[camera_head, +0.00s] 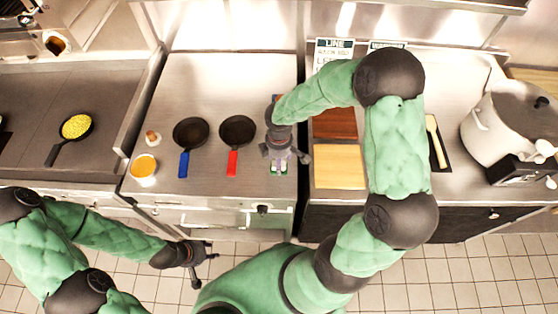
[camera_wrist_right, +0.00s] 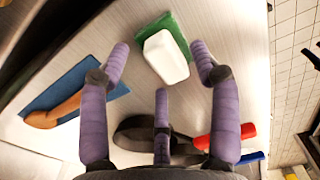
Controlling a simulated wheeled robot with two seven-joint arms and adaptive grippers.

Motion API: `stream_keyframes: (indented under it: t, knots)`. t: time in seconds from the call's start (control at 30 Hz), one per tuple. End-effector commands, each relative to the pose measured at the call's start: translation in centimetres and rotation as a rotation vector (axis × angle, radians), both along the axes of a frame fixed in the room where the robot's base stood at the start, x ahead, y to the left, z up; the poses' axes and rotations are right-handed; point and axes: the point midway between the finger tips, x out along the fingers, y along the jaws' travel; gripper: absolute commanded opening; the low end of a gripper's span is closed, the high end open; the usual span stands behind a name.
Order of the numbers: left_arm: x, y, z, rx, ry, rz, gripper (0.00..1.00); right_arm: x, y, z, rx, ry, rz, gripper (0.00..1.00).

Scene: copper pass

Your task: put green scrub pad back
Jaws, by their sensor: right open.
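A flat green pad (camera_wrist_right: 176,28) lies on the steel counter in the right wrist view, with a white block (camera_wrist_right: 166,58) on or against it; I cannot tell whether they are joined. In the head view only a bit of the green (camera_head: 272,171) shows below my right gripper (camera_head: 283,160). My right gripper, also in the wrist view (camera_wrist_right: 160,75), is open and empty, with its spread fingers over the counter around the near side of the white block. My left gripper (camera_head: 208,262) is open and empty over the floor, in front of the counter.
Two dark pans with blue (camera_head: 184,164) and red (camera_head: 232,163) handles lie left of my right gripper. A blue mat (camera_wrist_right: 75,85) bears a wooden-handled item (camera_wrist_right: 55,113). Cutting boards (camera_head: 339,167) and a big pot (camera_head: 505,125) stand right. A yellow-filled cup (camera_head: 144,170) stands left.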

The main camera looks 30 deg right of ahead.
Motion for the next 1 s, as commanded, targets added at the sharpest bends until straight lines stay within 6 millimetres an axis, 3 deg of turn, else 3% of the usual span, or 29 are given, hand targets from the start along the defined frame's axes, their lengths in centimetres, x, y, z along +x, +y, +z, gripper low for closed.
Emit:
stream_keyframes:
  t: [0.3,0.5,0.7,1.0]
  knots:
    - [0.0,0.0,1.4,0.0,0.0,0.0,0.4,0.0,0.0,6.7,0.0,-0.002,0.001,0.63]
    - [0.0,0.0,1.8,0.0,0.0,0.0,0.4,0.0,0.0,9.5,0.0,0.0,0.001,0.63]
    - [0.0,0.0,1.9,0.0,0.0,0.0,0.4,0.0,0.1,10.5,0.001,0.001,0.001,0.63]
    - [0.0,0.0,1.9,0.0,0.0,0.0,0.4,0.0,0.0,10.6,0.0,0.001,0.001,0.63]
